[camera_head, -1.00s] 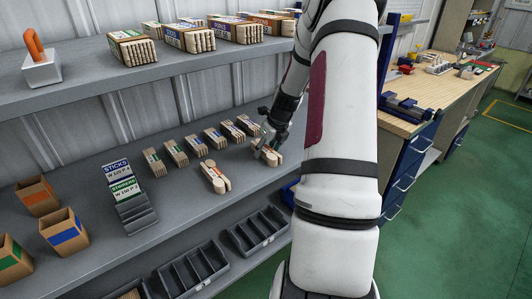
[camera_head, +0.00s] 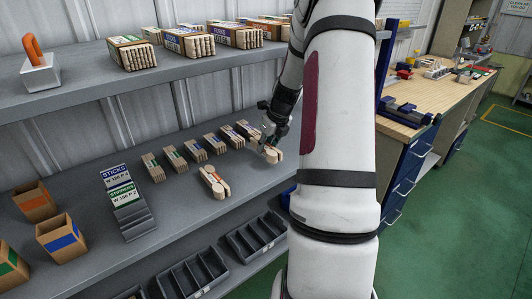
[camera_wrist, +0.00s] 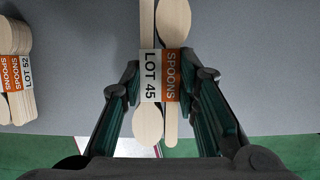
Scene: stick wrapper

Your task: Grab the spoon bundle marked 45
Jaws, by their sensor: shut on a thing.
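The spoon bundle marked "LOT 45" (camera_wrist: 161,76) lies between the two fingers of my gripper (camera_wrist: 162,88) in the wrist view. Its band is white and orange and reads "SPOONS". The fingers are shut on the bundle from both sides at the band. In the head view the bundle (camera_head: 271,154) is at the right end of the lower shelf, with my gripper (camera_head: 267,140) over it. I cannot tell whether it is lifted off the shelf.
Another spoon bundle, "LOT 52" (camera_wrist: 15,72), lies to the left; it also shows in the head view (camera_head: 214,183). A row of several stick bundles (camera_head: 195,150) stands behind on the lower shelf (camera_head: 175,215). A sign holder (camera_head: 128,215) and small boxes stand further left. Grey bins (camera_head: 257,235) sit below.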

